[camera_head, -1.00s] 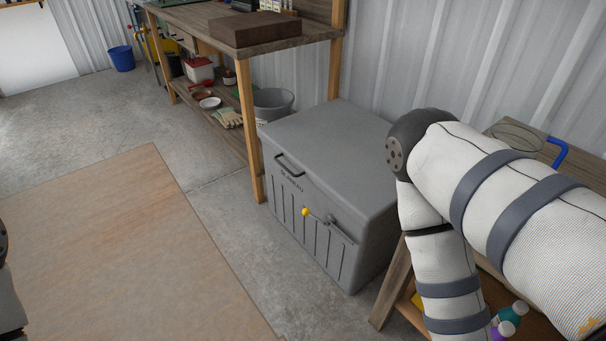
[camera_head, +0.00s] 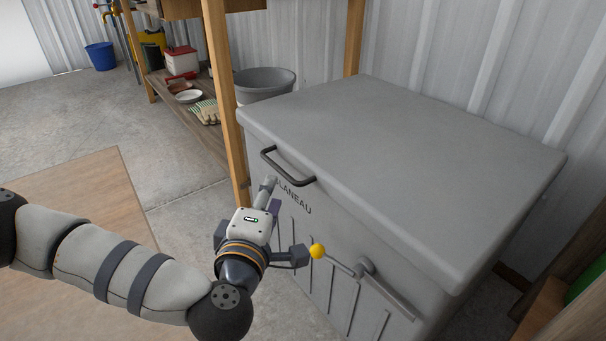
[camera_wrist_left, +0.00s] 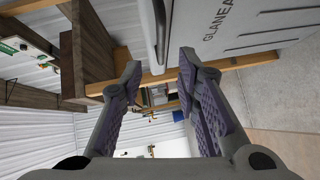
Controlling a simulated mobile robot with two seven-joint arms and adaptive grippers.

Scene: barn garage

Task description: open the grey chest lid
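The grey chest (camera_head: 400,150) stands on the floor against the metal wall, its lid shut. A dark bar handle (camera_head: 288,168) runs along the front edge of the lid, above the lettering. My left gripper (camera_head: 268,186) is at the chest's front, just below the handle's left part. In the left wrist view its two fingers (camera_wrist_left: 160,72) are spread with nothing gripped. The handle (camera_wrist_left: 161,28) shows beyond the gap between the fingertips, and contact is not visible. My right gripper is out of view.
A wooden workbench post (camera_head: 226,100) stands close at the chest's left, with a grey tub (camera_head: 264,84) behind it. A wooden item (camera_head: 570,305) is at the lower right. A brown floor board (camera_head: 90,195) lies left, with open concrete beyond.

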